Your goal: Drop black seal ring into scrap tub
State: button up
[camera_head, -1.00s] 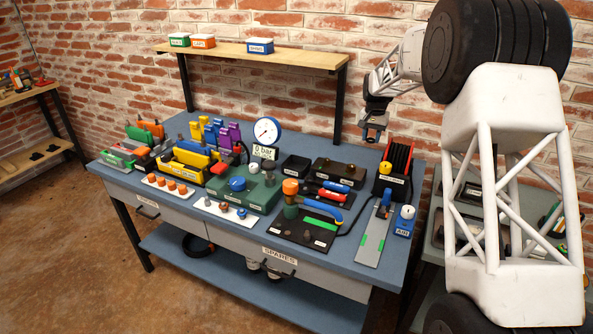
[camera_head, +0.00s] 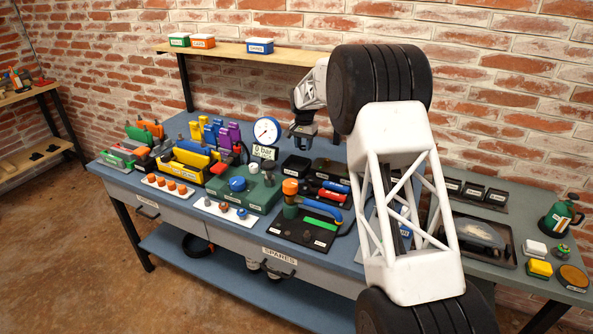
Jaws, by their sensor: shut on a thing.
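My gripper (camera_head: 302,133) is above the back right part of the blue bench, pointing down. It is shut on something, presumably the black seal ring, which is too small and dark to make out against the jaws. A small black open box (camera_head: 295,166) stands on the bench just below my gripper, with a gap between them. It may be the scrap tub, but its label is too small to read.
A pressure gauge (camera_head: 267,131) stands left of the box. A green block (camera_head: 245,192) and a black tool board (camera_head: 305,228) are in front. A wooden shelf (camera_head: 225,50) with small bins is behind. My arm hides the bench's right end. A grey side table (camera_head: 515,215) is at right.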

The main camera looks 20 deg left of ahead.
aim_at(300, 157)
jog(key=shift+s+a+f, duration=0.15)
jog(key=shift+s+a, duration=0.05)
jog(key=shift+a, duration=0.4)
jog(key=shift+f, duration=0.15)
jog(key=shift+f, duration=2.85)
jog(key=o, duration=1)
jog(key=shift+c, duration=0.2)
